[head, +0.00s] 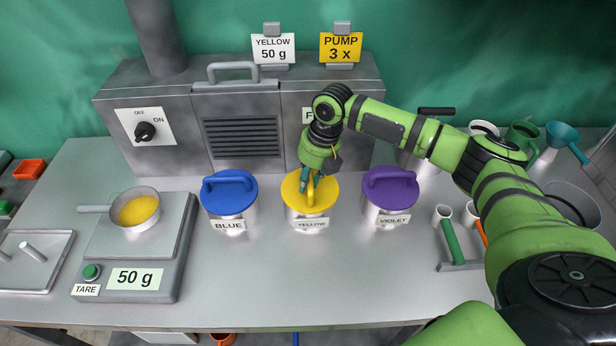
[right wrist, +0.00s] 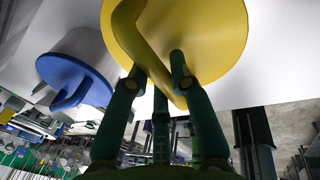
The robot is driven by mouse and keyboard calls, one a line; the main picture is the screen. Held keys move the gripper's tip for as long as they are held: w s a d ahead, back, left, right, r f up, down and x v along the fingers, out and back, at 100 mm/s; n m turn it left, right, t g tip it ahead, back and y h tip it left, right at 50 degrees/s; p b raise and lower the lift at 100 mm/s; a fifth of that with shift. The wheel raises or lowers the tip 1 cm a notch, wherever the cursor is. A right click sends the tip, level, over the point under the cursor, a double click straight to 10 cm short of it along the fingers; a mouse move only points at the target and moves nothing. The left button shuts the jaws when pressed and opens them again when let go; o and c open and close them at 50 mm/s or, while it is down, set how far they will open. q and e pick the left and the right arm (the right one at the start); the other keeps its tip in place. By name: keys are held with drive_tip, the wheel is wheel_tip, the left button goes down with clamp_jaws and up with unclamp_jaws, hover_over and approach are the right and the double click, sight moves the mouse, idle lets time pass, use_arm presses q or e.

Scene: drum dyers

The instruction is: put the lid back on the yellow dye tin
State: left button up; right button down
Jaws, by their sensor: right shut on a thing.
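The yellow lid (head: 322,198) sits on top of the yellow dye tin (head: 309,222), level as far as the head view shows. My right gripper (head: 309,184) reaches down from above and is shut on the handle of the lid. In the right wrist view the yellow lid (right wrist: 215,30) fills the upper middle, with its handle between the fingers of my right gripper (right wrist: 165,75). Whether the lid is fully seated on the rim cannot be told. My left gripper is not in view.
The blue-lidded tin (head: 228,195) stands close on the left and the violet-lidded tin (head: 390,192) close on the right. A scale (head: 135,270) holds a pan (head: 135,209) with yellow powder. A metal machine (head: 240,130) stands behind. The front middle of the table is clear.

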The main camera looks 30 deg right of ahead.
drive_tip(key=shift+f, duration=0.1)
idle(0.3)
drive_tip(key=c, duration=1)
unclamp_jaws()
drive_tip(key=v, duration=1.2)
drive_tip(key=shift+a, duration=0.1)
